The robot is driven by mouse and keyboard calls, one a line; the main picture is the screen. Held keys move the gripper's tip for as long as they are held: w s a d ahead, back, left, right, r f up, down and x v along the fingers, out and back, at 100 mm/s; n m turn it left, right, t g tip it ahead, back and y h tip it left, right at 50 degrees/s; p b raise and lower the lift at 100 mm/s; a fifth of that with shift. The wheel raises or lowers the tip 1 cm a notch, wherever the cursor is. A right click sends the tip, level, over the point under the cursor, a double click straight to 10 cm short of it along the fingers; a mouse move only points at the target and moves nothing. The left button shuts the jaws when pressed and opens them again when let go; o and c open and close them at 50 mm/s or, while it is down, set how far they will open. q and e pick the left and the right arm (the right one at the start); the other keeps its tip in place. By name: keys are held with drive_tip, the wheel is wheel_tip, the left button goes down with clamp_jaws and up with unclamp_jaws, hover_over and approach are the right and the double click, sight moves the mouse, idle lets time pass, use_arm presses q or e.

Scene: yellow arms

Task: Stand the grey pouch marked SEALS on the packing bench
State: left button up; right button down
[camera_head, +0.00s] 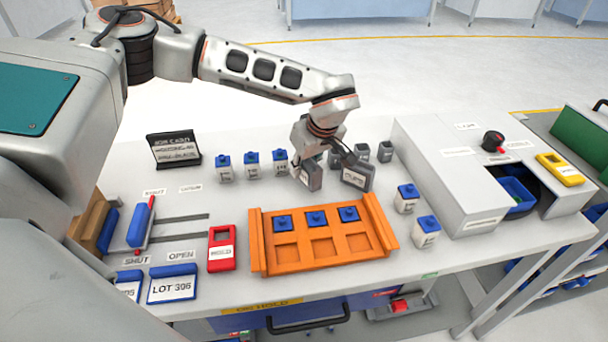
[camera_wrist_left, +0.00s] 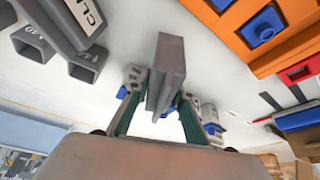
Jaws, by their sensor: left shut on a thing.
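My left gripper (camera_head: 320,158) is shut on a grey pouch (camera_head: 310,178) over the middle of the packing bench (camera_head: 205,300). The pouch is tilted, and its marking is too small to read. In the left wrist view the gripper (camera_wrist_left: 160,98) has its two fingers on either side of the grey pouch (camera_wrist_left: 168,65), seen edge-on. I cannot tell whether the pouch touches the bench. A second dark grey pouch (camera_head: 356,174) stands just right of it; its label begins "CLI" in the left wrist view (camera_wrist_left: 78,18). My right gripper is out of view.
An orange tray (camera_head: 256,243) with blue-topped pieces lies in front. Several white-and-blue bottles (camera_head: 251,165) stand left of the gripper, and small open grey boxes (camera_head: 385,151) behind right. A large grey housing (camera_head: 440,165) stands right, a black sign (camera_head: 174,149) left.

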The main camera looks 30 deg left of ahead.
sight(311, 159)
use_arm(q)
drive_tip(key=shift+f, duration=1.45)
drive_tip(key=o, duration=1.1)
drive_tip(key=shift+f, duration=0.15)
drive_tip(key=shift+o, duration=0.2)
drive_tip(key=v, duration=1.2)
drive_tip(key=shift+a+r, duration=0.1)
drive_tip(key=shift+r, duration=0.15)
drive_tip(key=shift+f, duration=0.1)
